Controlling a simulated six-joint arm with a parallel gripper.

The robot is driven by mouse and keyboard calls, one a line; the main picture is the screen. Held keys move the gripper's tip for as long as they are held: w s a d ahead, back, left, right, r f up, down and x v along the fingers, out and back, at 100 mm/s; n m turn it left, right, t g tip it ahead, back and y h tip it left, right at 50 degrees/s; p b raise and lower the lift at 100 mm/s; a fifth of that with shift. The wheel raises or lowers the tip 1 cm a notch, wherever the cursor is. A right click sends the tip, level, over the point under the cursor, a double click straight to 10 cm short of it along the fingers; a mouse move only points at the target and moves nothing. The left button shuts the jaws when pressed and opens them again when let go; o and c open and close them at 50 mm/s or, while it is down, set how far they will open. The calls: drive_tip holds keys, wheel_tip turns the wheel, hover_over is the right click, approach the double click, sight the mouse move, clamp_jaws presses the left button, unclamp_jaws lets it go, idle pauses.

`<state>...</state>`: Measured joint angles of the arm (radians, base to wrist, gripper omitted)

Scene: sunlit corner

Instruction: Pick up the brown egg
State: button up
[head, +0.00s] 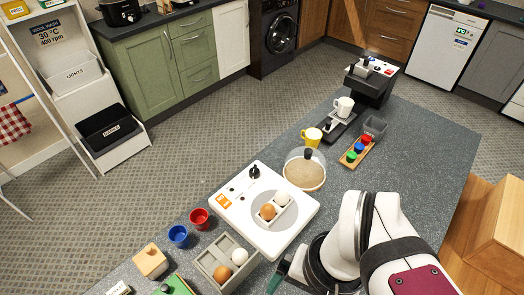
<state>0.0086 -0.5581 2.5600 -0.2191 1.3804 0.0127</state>
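Two brown eggs show in the head view. One brown egg (267,212) sits in a small white holder (265,222) beside a white egg (281,199), on the round grey plate of a white device. The other brown egg (221,272) lies in a grey divided box (206,261) at the front, with a white egg (239,256) in another compartment. My gripper (278,277) is low, just right of the grey box, apart from both brown eggs as far as I can see. Its fingers are partly hidden by the arm and the frame edge, so its opening cannot be made out.
The white device (240,212) has a black knob. A blue cup (178,235), red cup (199,217) and wooden block (151,261) stand left of the box. A glass dome (304,168), yellow mug (311,137) and colored-knob tray (353,157) stand farther back. The right counter is clear.

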idle(0.3)
drive_tip(key=shift+c, duration=1)
drive_tip(key=n+h, duration=0.2)
drive_tip(key=n, duration=2.6)
hover_over(267, 205)
drive_tip(key=shift+g, duration=0.3)
wheel_tip(267, 205, down, 16)
drive_tip(key=shift+r, duration=0.25)
drive_tip(key=c, duration=0.9)
